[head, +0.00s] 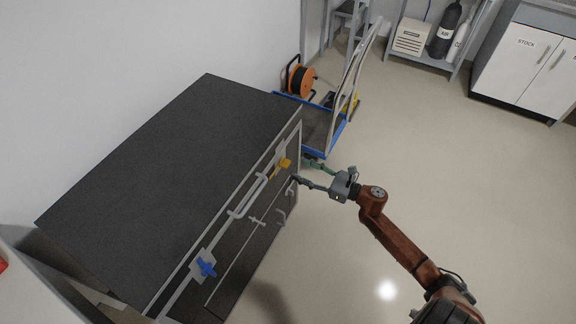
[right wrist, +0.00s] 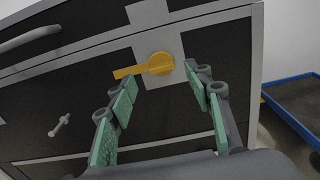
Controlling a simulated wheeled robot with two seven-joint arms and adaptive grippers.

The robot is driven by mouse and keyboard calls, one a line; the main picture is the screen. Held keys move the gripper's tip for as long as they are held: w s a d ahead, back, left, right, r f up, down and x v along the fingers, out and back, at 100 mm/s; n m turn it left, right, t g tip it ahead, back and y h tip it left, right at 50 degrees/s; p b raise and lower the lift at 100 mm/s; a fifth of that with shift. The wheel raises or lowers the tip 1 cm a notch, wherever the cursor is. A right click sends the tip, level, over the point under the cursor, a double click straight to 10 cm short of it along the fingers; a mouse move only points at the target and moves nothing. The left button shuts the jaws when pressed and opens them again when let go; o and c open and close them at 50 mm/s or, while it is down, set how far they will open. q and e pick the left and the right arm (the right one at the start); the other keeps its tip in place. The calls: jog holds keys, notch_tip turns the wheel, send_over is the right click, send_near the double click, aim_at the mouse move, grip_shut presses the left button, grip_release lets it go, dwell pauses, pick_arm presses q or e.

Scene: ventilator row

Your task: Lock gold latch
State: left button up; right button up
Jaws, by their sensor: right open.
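The gold latch (right wrist: 158,64) is a round knob with a flat lever, mounted on a pale plate on the front of a dark cabinet. In the right wrist view its lever points left, roughly level. It also shows in the head view (head: 284,163) near the cabinet's far end. My right gripper (right wrist: 158,88) is open, with one green-padded finger on each side below the latch. I cannot tell whether a finger touches it. In the head view my right gripper (head: 304,172) is just right of the latch. My left gripper is not in view.
A blue latch (head: 206,267) sits at the near end of the cabinet (head: 170,160). A long bar handle and smaller handles line its front. A blue trolley (head: 322,128) and an orange cable reel (head: 301,80) stand beyond it. Floor to the right is clear.

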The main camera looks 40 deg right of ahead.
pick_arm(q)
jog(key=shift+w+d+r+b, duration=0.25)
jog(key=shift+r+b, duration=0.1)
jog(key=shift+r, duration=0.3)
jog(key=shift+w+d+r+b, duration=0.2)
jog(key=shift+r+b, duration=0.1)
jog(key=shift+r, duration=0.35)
pick_arm(e)
jog(key=shift+x, duration=2.75)
jog(key=shift+f, duration=0.1)
jog(key=shift+c, duration=0.2)
grip_shut()
